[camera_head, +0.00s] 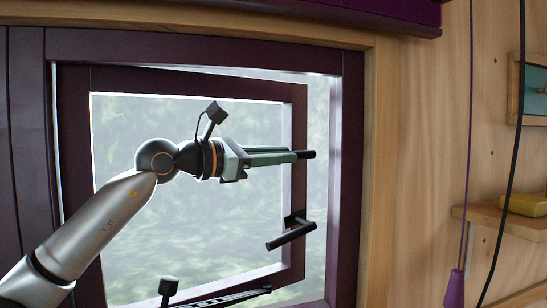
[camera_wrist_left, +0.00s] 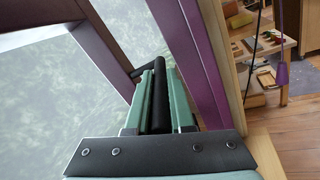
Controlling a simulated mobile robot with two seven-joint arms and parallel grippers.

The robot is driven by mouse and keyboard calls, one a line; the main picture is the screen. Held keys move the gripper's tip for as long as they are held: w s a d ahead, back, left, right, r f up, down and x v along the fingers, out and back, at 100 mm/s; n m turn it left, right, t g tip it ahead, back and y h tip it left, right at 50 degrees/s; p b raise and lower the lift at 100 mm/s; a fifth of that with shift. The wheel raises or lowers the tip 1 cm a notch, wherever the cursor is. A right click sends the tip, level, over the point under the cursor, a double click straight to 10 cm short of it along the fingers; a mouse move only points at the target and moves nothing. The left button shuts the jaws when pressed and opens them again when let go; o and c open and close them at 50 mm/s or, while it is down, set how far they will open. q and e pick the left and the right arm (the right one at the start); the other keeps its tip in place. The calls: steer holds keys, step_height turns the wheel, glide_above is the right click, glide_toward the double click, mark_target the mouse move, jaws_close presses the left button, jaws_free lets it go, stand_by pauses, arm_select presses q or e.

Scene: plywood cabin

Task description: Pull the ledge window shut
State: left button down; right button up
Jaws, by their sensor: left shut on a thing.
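The ledge window has a dark purple sash (camera_head: 299,110) around a hazy pane, set in a purple outer frame (camera_head: 348,180). The sash stands ajar, with a bright gap along its right side. A black handle (camera_head: 290,236) sticks out from the sash's right stile. My left gripper (camera_head: 300,155) is in front of the sash's right side, above that handle, pointing right. Its green fingers are shut on a black bar (camera_head: 308,154), which also shows between them in the wrist view (camera_wrist_left: 160,95). I cannot tell what the bar joins. My right gripper is not clearly visible.
A slotted dark bar (camera_head: 225,298) lies along the window's bottom. At the right are a plywood wall (camera_head: 425,150), hanging cords, a purple pull (camera_head: 455,288) and a shelf (camera_head: 490,217) with a yellow block (camera_head: 525,205). A wooden table (camera_wrist_left: 270,45) shows in the wrist view.

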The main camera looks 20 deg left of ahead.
mark_target(290, 160)
arm_select(q)
steer(key=s+d+m+g+h, duration=0.1)
steer(key=s, duration=0.2)
steer(key=s+d+m+g+h+b, duration=0.1)
steer(key=s, duration=0.2)
steer(key=s+d+m+g+h, duration=0.1)
steer(key=s+d, duration=0.1)
steer(key=shift+s+d+g, duration=0.1)
steer(key=shift+s+g, duration=0.2)
steer(key=shift+s, duration=0.1)
steer(key=shift+s+d, duration=0.1)
steer(key=shift+d, duration=0.05)
steer(key=shift+f, duration=0.1)
steer(key=c, duration=0.8)
jaws_free()
steer(key=shift+s, duration=0.15)
